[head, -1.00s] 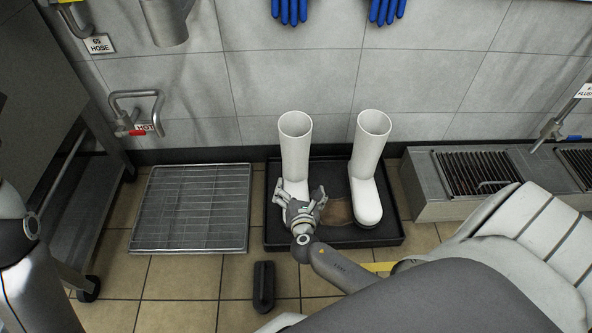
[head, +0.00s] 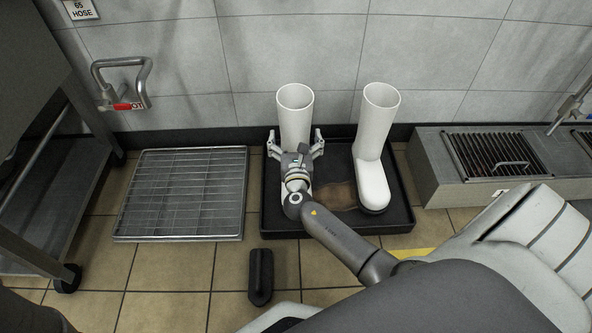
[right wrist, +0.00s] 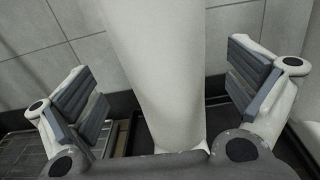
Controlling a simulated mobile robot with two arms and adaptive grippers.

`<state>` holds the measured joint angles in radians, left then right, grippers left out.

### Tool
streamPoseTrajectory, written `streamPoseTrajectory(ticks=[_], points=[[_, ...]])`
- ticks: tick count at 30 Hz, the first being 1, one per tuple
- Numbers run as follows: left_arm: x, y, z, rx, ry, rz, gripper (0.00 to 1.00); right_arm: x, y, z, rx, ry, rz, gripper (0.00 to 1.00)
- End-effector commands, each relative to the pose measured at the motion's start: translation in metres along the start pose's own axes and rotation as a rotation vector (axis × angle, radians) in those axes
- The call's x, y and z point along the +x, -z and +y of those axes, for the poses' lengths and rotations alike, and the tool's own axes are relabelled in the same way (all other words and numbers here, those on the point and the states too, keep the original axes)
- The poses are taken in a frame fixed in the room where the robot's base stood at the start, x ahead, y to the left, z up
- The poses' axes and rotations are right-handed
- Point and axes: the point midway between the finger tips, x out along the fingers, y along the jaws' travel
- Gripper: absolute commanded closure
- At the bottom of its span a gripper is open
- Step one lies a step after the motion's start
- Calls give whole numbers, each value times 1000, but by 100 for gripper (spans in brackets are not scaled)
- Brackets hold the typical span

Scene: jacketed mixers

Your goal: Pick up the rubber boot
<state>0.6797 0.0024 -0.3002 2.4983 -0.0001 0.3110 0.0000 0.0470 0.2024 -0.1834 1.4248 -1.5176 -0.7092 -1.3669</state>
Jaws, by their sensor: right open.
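Two white rubber boots stand upright in a black tray (head: 408,205) by the wall. My right gripper (head: 295,140) is at the left boot (head: 295,108), with one finger on each side of its shaft. The right boot (head: 376,150) stands apart from the gripper. In the right wrist view the left boot's shaft (right wrist: 158,70) rises between the open fingers of my right gripper (right wrist: 165,90), with a gap on both sides. The left boot's foot is mostly hidden behind my gripper in the head view. My left gripper is not in view.
A metal grate (head: 182,192) lies on the floor left of the tray. A dark elongated block (head: 260,276) lies in front of the tray. A grey drain unit (head: 432,172) stands to the right. A pipe with a red handle (head: 128,106) is on the wall.

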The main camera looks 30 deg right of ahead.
Motion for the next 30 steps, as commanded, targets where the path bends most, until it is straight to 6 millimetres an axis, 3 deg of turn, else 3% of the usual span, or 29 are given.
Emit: streamPoseTrajectory(ticks=[9, 18, 30], points=[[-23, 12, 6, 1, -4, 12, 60, 41, 2, -3, 2, 1, -3, 0], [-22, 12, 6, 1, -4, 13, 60, 45, 0, -3, 0, 1, 0, 0], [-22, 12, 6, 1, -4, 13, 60, 45, 0, -3, 1, 1, 0, 50]])
